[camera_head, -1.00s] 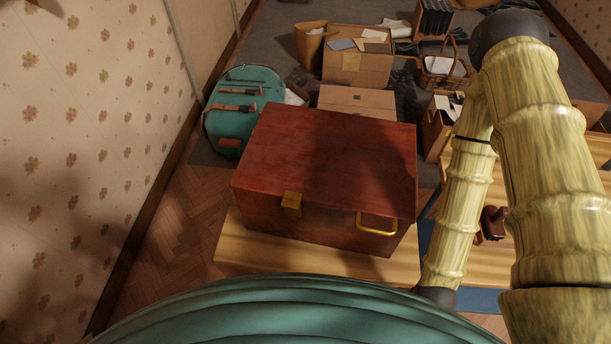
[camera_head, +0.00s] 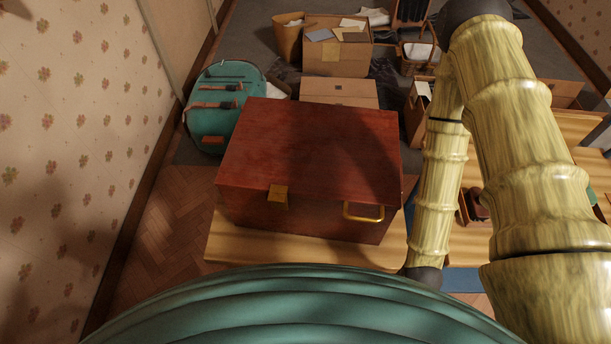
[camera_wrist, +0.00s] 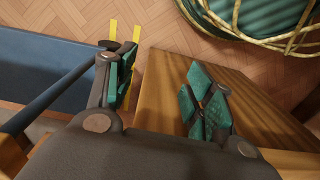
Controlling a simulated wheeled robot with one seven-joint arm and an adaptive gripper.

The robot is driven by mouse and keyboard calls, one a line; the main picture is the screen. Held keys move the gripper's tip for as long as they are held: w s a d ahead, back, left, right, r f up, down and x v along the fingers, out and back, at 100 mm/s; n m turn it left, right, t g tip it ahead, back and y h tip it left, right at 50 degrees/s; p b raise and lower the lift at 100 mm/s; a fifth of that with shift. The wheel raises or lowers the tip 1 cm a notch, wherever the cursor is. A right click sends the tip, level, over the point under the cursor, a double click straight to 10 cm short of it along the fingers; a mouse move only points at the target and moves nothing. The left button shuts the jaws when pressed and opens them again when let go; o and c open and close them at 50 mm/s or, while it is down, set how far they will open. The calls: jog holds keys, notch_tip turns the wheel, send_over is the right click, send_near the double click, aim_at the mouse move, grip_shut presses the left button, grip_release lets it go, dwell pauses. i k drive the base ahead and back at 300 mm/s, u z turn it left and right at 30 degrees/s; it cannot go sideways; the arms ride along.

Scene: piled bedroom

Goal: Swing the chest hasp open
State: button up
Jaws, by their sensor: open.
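The chest (camera_head: 310,150) is dark red wood and stands on a light wooden bench in the head view. Its lid is shut. The brass hasp (camera_head: 278,194) sits at the top of the chest's front face, left of a brass handle (camera_head: 363,213), and lies flat against the front. My gripper (camera_wrist: 165,85) shows in the wrist view with its fingers wide apart and nothing between them. It is over wood and floor, and neither chest nor hasp shows there. In the head view my arm comes down right of the chest, and the gripper itself is hidden.
The bench top (camera_head: 290,248) shows as a narrow strip before the chest. A teal backpack (camera_head: 215,105) and cardboard boxes (camera_head: 338,92) stand behind it. A patterned wall (camera_head: 60,150) rises at the left. Herringbone floor (camera_head: 165,230) is clear between wall and bench.

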aim_at(277, 196)
jog(key=u, duration=0.2)
jog(key=k, duration=0.65)
jog(key=u, duration=0.9)
jog(key=k, duration=1.2)
jog(key=u, duration=0.55)
